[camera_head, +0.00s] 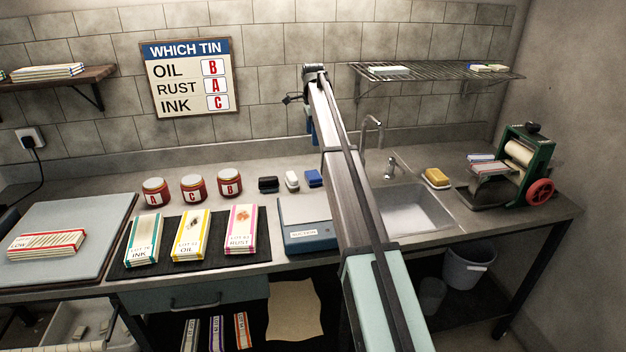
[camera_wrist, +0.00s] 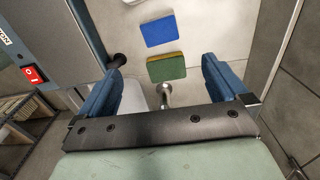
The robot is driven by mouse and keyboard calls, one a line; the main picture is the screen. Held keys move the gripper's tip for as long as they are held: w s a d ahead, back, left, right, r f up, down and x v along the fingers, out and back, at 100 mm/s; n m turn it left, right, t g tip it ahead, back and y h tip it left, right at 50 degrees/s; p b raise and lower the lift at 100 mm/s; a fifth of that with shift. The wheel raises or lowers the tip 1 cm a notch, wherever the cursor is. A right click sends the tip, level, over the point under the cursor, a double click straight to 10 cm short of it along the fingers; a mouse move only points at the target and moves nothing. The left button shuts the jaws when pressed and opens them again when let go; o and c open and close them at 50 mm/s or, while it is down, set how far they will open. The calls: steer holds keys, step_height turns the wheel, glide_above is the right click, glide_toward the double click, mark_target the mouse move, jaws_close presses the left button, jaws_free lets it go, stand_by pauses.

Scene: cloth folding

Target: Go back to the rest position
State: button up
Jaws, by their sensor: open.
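My arm rises across the middle of the head view, above the counter. At its far end my gripper (camera_head: 311,130) shows only as a small blue part, mostly hidden behind the arm. In the wrist view my gripper (camera_wrist: 162,75) is open, its two blue fingers wide apart with nothing held. Below it are a blue block (camera_wrist: 159,29) and a green and yellow block (camera_wrist: 166,67), apart from the fingers.
Three labelled cloth packs, INK (camera_head: 143,240), OIL (camera_head: 191,236) and RUST (camera_head: 241,229), lie on a black mat (camera_head: 169,259). Tins A (camera_head: 155,192), C (camera_head: 193,188) and B (camera_head: 229,184) stand behind. A sink (camera_head: 412,208) and a green roller machine (camera_head: 520,160) are right.

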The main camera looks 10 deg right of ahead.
step_height(320, 180, down, 9)
steer(key=shift+f, duration=0.1)
stand_by(0.3)
stand_by(0.6)
